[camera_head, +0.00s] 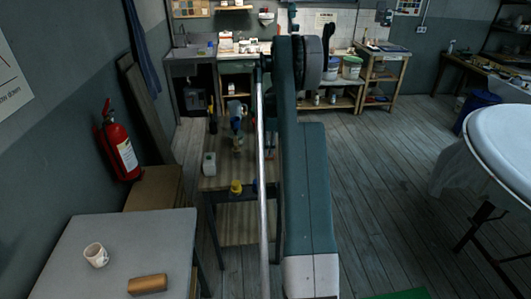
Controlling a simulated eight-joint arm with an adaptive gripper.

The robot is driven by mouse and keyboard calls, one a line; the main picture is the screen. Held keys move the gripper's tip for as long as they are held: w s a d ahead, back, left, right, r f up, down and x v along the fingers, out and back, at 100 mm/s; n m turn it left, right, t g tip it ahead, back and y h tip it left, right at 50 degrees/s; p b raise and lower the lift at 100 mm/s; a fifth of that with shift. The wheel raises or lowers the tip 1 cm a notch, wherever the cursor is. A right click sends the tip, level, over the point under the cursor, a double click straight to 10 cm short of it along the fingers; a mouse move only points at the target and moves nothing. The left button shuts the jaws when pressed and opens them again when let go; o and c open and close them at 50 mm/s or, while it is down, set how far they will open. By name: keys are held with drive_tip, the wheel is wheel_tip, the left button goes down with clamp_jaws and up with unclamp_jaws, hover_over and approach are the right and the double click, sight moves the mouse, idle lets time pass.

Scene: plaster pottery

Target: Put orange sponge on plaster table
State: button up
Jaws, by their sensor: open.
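A tan-orange block (147,284), which looks like the orange sponge, lies flat on a grey table (120,240) at the lower left, near the bottom edge of the picture. Which surface is the plaster table is not certain. A large white round-edged top (503,135) stands at the right on dark legs and is cut off by the picture edge. My arm fills the middle of the view, well to the right of the block. My gripper cannot be made out; the arm's far end is hidden behind its own links.
A white cup (96,255) stands on the grey table beside the block. A red fire extinguisher (118,146) is on the left wall. A narrow wooden bench (240,172) with a drill and small containers is behind my arm. Open wooden floor (385,200) lies right of the arm.

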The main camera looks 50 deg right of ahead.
wheel_tip(320, 180, up, 9)
drive_tip(key=shift+s+d+f, duration=0.2)
drive_tip(key=shift+s+d, duration=0.1)
drive_tip(key=shift+d, duration=0.1)
idle(0.5)
drive_tip(key=shift+a, duration=0.1)
